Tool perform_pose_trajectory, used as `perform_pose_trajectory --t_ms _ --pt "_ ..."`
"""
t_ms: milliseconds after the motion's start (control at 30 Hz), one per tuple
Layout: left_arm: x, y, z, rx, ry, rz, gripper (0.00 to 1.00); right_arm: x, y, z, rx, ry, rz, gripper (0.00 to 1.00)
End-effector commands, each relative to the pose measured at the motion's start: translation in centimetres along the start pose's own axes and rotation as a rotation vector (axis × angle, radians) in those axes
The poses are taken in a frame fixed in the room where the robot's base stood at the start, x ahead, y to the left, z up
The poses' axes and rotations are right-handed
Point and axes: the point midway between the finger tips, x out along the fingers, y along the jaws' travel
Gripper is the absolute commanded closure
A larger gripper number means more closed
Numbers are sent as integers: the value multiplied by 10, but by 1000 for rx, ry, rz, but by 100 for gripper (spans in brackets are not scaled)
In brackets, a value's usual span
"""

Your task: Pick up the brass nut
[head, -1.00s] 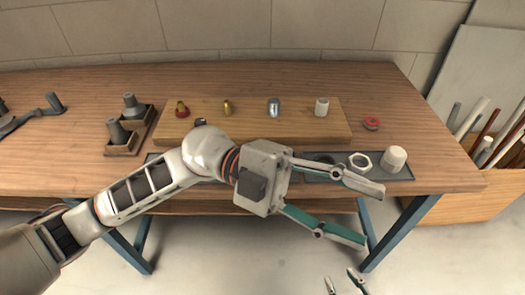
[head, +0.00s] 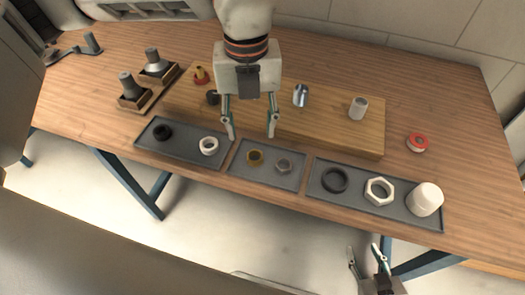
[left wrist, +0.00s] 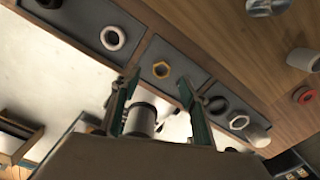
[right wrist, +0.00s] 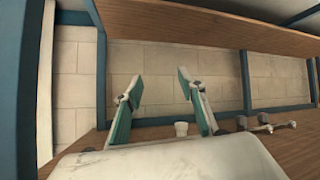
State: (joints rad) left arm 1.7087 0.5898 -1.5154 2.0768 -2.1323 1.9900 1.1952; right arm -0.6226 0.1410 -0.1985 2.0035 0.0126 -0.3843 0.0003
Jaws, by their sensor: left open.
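The brass nut also shows in the left wrist view (left wrist: 161,69), ahead of the fingertips. My left gripper (head: 250,130) is open and empty, its fingers pointing down toward the middle tray. It appears above the tray's back edge, apart from the nut. My right gripper (head: 365,258) is open and empty, low in front of the table at the right. In the right wrist view its fingers (right wrist: 157,82) are spread with nothing between them.
The left tray (head: 183,146) holds a black ring and a white ring. The right tray (head: 345,200) holds a black ring, a white hex nut and a white cap. Behind stands a wooden board (head: 335,132) with fittings.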

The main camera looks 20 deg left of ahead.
Motion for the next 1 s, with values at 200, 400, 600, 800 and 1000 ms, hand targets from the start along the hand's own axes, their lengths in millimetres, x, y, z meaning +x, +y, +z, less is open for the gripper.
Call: perform_pose_trajectory --t_ms 200,400,600,800,1000 --pt "23 0 -1 0 2 3 56 -4 -9 12 4 -19 -13 60" --pt "38 -3 -6 3 4 2 56 -6 -12 14 5 -25 -17 60" --pt "67 -6 -10 1 5 2 56 -4 -9 14 3 -22 -12 60" --pt "77 -7 -10 2 3 0 56 -1 -4 9 0 -12 -4 60" --pt "76 -7 -10 2 3 0 76 1 -2 5 -1 -6 -1 60"
